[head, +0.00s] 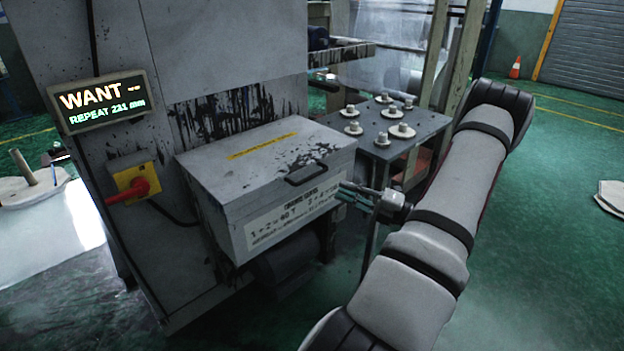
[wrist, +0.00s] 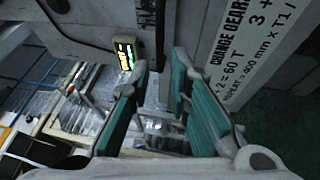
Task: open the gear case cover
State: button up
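The gear case (head: 262,180) is a grey box on the machine's front, and its cover (head: 225,170) is down. A black bar handle (head: 307,174) is fixed at the cover's front edge. My gripper (head: 346,191) is just right of the handle and a little lower, by the case's right front corner, with no clear contact. In the wrist view my gripper (wrist: 160,80) has its two teal-padded fingers apart with nothing between them. The case's printed label (wrist: 250,45) is right of the fingers there. I cannot tell whether the dark bar at the top of that view is the handle.
A grey table (head: 385,125) with several round pale pieces stands behind my gripper. A lit sign (head: 98,102) and a red switch on a yellow box (head: 135,182) are on the machine's left side. Green floor (head: 545,250) is open at the right.

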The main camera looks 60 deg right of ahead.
aim_at(314, 177)
jog(key=b+x, duration=0.1)
jog(key=x, duration=0.9)
jog(key=shift+w, duration=0.25)
jog(key=shift+c, duration=0.5)
grip_shut()
